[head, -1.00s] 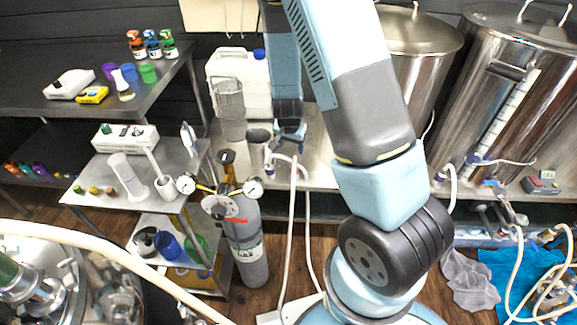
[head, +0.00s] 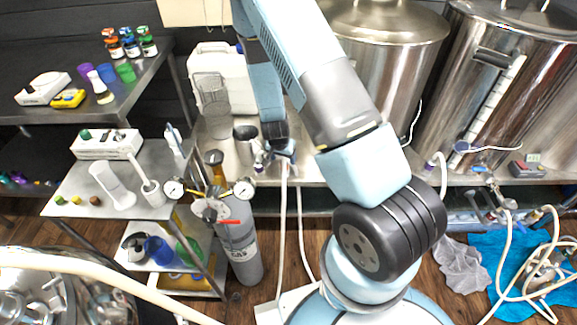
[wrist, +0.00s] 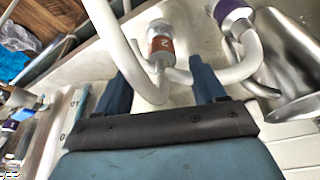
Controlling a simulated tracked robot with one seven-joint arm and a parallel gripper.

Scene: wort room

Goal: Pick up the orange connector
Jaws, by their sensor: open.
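A connector with an orange-red band marked with a letter (wrist: 160,47) shows at the upper middle of the wrist view. Its clear end points up in the picture, and a white hose joins its lower end. My gripper (wrist: 158,75) is open, with one blue finger on each side of this connector and its hose. I see no finger touching it, and I cannot tell the depth between them. In the head view my gripper (head: 278,158) hangs over the steel bench, and the orange connector cannot be made out there.
A purple-banded connector (wrist: 234,14) on another white hose lies close right of my gripper, beside a steel vessel (wrist: 295,65). In the head view a gas cylinder (head: 243,255) with gauges stands below left. A white jerrycan (head: 221,70) stands behind, and steel kettles (head: 385,45) stand right.

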